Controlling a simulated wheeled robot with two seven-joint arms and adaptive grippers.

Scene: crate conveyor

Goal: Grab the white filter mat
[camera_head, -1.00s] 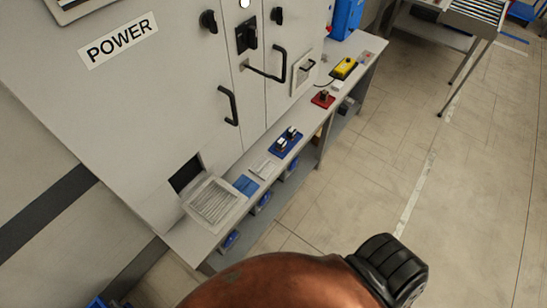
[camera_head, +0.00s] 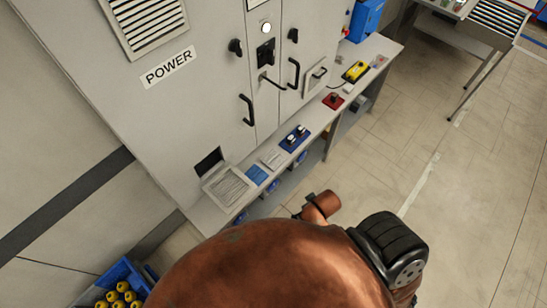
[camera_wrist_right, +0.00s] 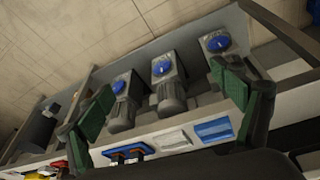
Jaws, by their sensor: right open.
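The white filter mat (camera_head: 272,160) lies flat on the long grey bench, between a blue mat (camera_head: 256,175) and a blue tray holding small parts (camera_head: 295,138). In the right wrist view the white mat (camera_wrist_right: 173,139) shows low in the middle, beside the blue mat (camera_wrist_right: 213,130). My right gripper (camera_wrist_right: 165,98) is open, its green-padded fingers spread wide with nothing held between them. The white mat appears between the fingers in that picture; its distance from them cannot be told. My copper-coloured arm covers the lower middle of the head view. My left gripper is not in view.
A white slatted grille (camera_head: 228,188) lies left of the mats. The grey POWER cabinet (camera_head: 200,100) rises behind the bench. Blue-capped motors (camera_wrist_right: 168,80) stand near the bench. A blue crate with yellow items (camera_head: 125,285) is at lower left.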

